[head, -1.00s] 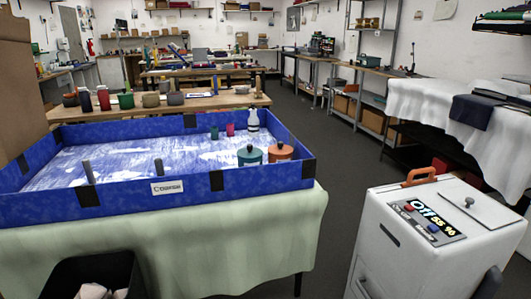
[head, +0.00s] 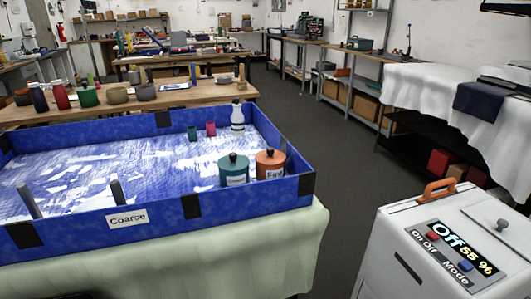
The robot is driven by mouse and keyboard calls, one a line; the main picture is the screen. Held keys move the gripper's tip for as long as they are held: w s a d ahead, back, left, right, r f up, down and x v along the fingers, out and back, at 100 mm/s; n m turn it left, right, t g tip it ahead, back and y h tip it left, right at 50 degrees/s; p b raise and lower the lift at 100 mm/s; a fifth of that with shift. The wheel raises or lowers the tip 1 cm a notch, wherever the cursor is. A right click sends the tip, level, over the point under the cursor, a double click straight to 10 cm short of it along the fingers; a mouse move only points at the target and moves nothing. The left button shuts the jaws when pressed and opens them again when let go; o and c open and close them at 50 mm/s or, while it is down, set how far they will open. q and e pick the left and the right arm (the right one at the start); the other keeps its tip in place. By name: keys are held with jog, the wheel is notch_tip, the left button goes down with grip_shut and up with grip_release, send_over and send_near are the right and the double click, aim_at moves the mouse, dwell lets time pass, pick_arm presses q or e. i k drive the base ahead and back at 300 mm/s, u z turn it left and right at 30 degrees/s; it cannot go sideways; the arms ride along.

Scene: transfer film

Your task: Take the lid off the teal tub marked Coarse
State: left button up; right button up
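The teal tub (head: 233,173) stands upright inside the right front part of a blue-walled tray (head: 160,211). Its teal lid with a dark round knob (head: 233,158) sits on top. A pale label shows on its front, too small to read, and the tray's front wall hides its foot. An orange tub (head: 269,166), labelled Fine, stands close to its right with its own knobbed lid on. A plate on the tray's front wall (head: 127,219) reads Coarse. Neither of my grippers is in view.
Behind the tubs are a white bottle (head: 237,117), a small pink piece (head: 211,129) and a small green piece (head: 192,133). Two grey posts stand at the tray's front left. A white machine (head: 430,250) reading Off 55 % stands at the right. Floor shows between it and the table.

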aim_at(233, 162)
jog(key=u, duration=0.4)
jog(key=i, duration=0.9)
jog(key=u, duration=0.8)
